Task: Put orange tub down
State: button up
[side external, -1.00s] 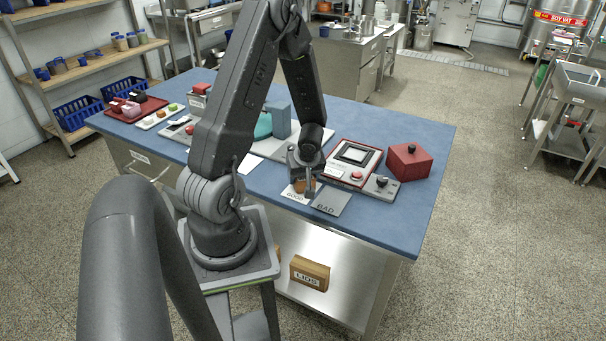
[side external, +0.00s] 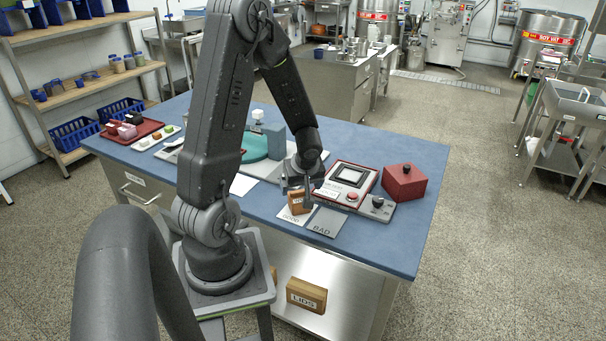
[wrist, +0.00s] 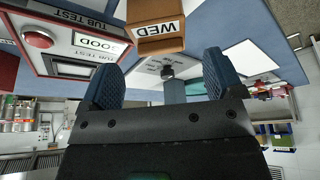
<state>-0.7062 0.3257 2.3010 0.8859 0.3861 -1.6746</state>
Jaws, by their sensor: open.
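The orange tub (side external: 296,202) is a small orange-brown box standing on the pale GOOD card (side external: 291,217) near the table's front edge. In the wrist view the tub (wrist: 155,38) shows at the top, with a WED label, beyond my fingertips. My gripper (side external: 304,186) is close beside and above the tub in the side view and partly hides it. In the wrist view the two blue finger pads of my gripper (wrist: 163,76) are wide apart with nothing between them.
The grey BAD card (side external: 325,222) lies right of the GOOD card. A tub test device (side external: 347,184) with a red button and a red box (side external: 404,183) stand to the right. A teal disc (side external: 256,147) and grey-blue block (side external: 273,140) are behind. The blue tabletop (side external: 375,237) is clear at front right.

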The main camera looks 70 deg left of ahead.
jog(key=w+d+r+m+t+h, duration=0.1)
jog(key=w+d+r+m+t, duration=0.15)
jog(key=d+r+m, duration=0.9)
jog(key=s+d+r+m+t+h, duration=0.1)
jog(key=s+d+r+m, duration=0.1)
jog(key=d+r, duration=0.3)
jog(key=s+d+r+m+t+h, duration=0.2)
jog(key=s+d+r+m, duration=0.1)
jog(key=d, duration=0.7)
notch_tip(320, 180, up, 2)
jog(key=shift+s+d+r+m+h, duration=0.25)
jog(key=shift+d+m+h, duration=0.1)
jog(key=shift+m, duration=0.4)
jog(key=shift+w, duration=0.1)
